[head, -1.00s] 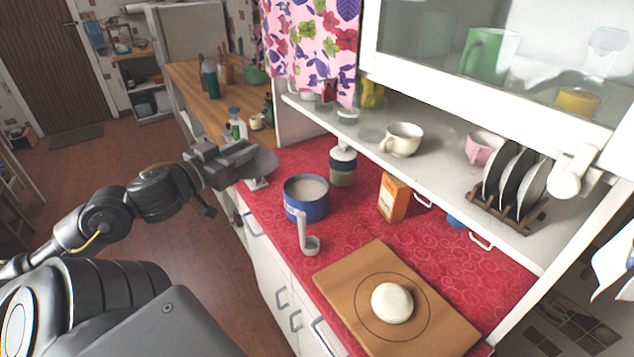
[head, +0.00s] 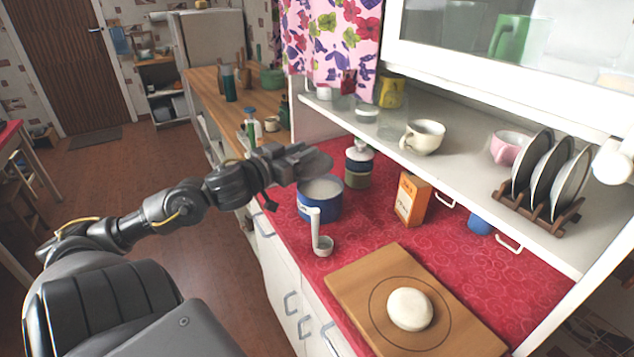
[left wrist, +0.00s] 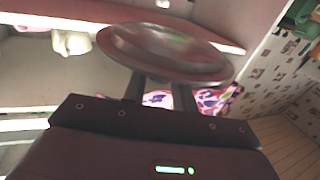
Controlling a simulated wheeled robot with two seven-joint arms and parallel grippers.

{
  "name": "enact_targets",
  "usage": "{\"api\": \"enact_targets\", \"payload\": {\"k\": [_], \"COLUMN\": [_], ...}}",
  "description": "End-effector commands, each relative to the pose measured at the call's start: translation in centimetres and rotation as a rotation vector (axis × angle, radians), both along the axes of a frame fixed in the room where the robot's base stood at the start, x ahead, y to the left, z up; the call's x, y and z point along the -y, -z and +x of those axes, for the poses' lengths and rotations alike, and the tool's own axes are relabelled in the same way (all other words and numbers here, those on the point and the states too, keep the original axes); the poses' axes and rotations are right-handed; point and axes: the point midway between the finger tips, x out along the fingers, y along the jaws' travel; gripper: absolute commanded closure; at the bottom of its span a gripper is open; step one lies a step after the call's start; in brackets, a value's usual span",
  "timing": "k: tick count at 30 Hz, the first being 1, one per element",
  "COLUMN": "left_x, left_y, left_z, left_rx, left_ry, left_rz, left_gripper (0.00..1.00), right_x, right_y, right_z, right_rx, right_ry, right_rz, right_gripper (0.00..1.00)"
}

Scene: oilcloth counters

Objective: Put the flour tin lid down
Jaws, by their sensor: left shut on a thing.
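My left gripper (head: 298,163) is shut on the flour tin lid (head: 318,163), a round greyish disc, and holds it in the air by the far left part of the red counter. The lid also shows in the left wrist view (left wrist: 165,52), beyond the fingers. The open flour tin (head: 320,199) is blue with white contents. It stands on the counter, just below the gripper and lid in the head view. A white scoop or ladle (head: 320,240) stands in front of the tin. My right gripper is not in view.
A wooden board (head: 365,285) with a pale dough round (head: 410,308) lies at the front right. The shelf (head: 455,160) overhangs the back. Red cloth right of the orange box is mostly clear.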

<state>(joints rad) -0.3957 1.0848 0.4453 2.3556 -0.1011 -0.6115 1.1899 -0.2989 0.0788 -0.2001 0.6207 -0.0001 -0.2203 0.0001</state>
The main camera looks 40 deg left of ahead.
Motion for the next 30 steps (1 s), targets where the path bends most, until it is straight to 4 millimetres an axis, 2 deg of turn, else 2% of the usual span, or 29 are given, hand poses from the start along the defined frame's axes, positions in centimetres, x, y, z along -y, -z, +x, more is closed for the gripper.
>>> {"api": "enact_targets", "payload": {"k": [1,6,14,18,22,30], "left_x": [0.1,0.5,0.6,1.0,0.9,0.9], "left_y": [1.2,3.1,3.8,5.2,6.8,7.7], "left_z": [0.7,2.3,3.0,4.1,4.0,3.9], "left_rx": [0.002,0.001,-0.001,0.0,-0.005,-0.001], "left_ry": [0.0,-0.001,-0.001,0.0,-0.001,-0.001], "left_rz": [-0.004,-0.003,-0.001,-0.005,-0.007,0.0], "left_gripper": [0.95,0.95,0.95,0.95,0.95,0.95], "right_x": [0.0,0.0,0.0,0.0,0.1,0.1], "right_y": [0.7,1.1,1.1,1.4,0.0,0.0], "right_z": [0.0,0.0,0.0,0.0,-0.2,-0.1], "right_rx": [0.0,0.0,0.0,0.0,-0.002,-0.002], "right_ry": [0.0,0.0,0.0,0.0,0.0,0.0], "right_rz": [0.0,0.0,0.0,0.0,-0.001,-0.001], "right_gripper": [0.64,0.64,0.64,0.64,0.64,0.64]}}
